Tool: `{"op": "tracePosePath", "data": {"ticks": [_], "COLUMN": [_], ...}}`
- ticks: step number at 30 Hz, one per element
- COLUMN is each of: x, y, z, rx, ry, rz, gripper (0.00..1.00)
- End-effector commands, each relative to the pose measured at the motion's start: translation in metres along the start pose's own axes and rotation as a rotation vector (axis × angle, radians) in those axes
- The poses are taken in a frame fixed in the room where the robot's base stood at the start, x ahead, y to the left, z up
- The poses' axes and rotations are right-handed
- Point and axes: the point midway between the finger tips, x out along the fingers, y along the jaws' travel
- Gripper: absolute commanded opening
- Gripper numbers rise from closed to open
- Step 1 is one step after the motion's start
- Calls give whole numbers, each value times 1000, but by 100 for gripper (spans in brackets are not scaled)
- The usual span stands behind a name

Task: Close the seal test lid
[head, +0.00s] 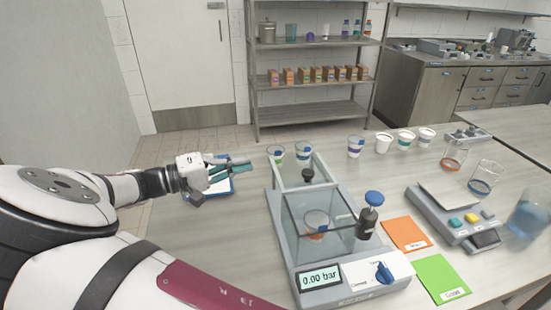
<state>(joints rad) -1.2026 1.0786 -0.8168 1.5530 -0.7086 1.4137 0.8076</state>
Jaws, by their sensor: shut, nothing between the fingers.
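The seal tester (284,262) stands on the table at the centre. It has a clear-walled chamber in front and rails running back. A cup with an orange band (316,232) is inside the chamber. A black knob (308,174) shows at the chamber's far side, between the rails. The clear lid is hard to make out, and I cannot tell exactly how far it is open.
A blue-edged clipboard (222,189) lies under my gripper. Cups (276,153) stand behind the tester, with more in a row (383,142) to the right. A blue-capped dark valve (369,215) rises at the chamber's right.

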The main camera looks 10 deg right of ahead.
Motion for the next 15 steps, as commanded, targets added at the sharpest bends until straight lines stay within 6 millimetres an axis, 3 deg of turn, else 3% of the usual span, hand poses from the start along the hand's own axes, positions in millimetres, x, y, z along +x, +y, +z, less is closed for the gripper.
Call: {"op": "tracePosePath", "data": {"ticks": [5, 15], "x": [16, 82], "y": [2, 2], "z": [0, 1], "rx": [2, 0], "ry": [-1, -4], "rz": [4, 3], "gripper": [0, 0]}}
